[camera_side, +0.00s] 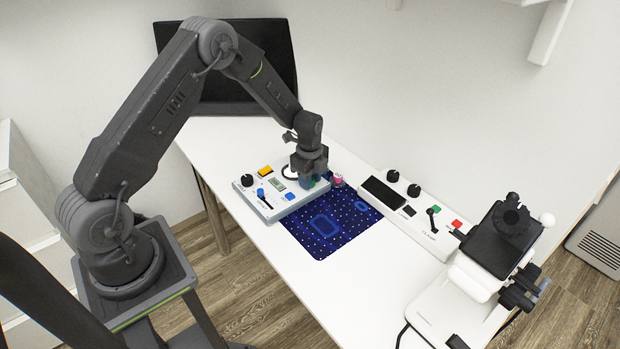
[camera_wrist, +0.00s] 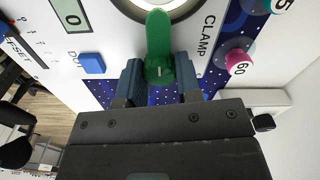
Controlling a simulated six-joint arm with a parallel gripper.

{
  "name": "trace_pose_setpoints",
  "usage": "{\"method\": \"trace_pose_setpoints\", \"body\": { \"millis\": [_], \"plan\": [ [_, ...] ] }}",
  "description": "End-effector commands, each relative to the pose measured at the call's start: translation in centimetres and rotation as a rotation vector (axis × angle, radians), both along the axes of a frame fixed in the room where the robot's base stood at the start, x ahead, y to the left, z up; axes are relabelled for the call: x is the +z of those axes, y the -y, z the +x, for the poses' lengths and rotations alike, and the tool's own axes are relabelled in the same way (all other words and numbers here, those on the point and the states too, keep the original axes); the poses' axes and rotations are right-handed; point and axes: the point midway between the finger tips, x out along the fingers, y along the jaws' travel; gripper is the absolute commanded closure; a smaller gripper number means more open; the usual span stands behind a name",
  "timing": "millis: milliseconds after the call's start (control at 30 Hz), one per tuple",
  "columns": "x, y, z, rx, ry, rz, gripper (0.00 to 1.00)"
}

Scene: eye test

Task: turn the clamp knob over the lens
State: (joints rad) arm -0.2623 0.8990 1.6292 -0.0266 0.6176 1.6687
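The green clamp knob (camera_wrist: 158,42) is a long lever. Its far end lies over a round white lens (camera_wrist: 128,6) with a dark rim, cut by the top edge of the wrist view. The word CLAMP is printed to its right. My gripper (camera_wrist: 159,75) has its two blue fingers on either side of the knob's near end. The knob fills the gap between them, and the fingers look shut on it. In the side view my gripper (camera_side: 311,181) is low over the right end of the white control box (camera_side: 290,207) and hides the knob. The lens (camera_side: 289,171) shows partly beside it.
A yellow button (camera_side: 265,170), blue button (camera_wrist: 91,63) and black dial (camera_side: 247,180) are on the box. A dark-blue mat (camera_side: 345,228), second panel (camera_side: 440,240) and microscope (camera_side: 500,240) lie to the right. The table's front is clear.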

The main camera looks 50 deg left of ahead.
Motion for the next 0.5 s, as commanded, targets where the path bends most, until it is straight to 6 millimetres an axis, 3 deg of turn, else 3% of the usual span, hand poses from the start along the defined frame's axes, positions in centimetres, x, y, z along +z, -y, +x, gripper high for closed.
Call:
{"method": "trace_pose_setpoints", "body": {
  "millis": [100,367,500],
  "plan": [
    [0.1,0.0,0.1,0.001,0.003,0.001,0.58],
    [0.2,0.0,0.1,0.001,0.002,0.000,0.58],
    [1.4,-0.1,0.1,0.001,0.003,0.001,0.58]
  ]
}}
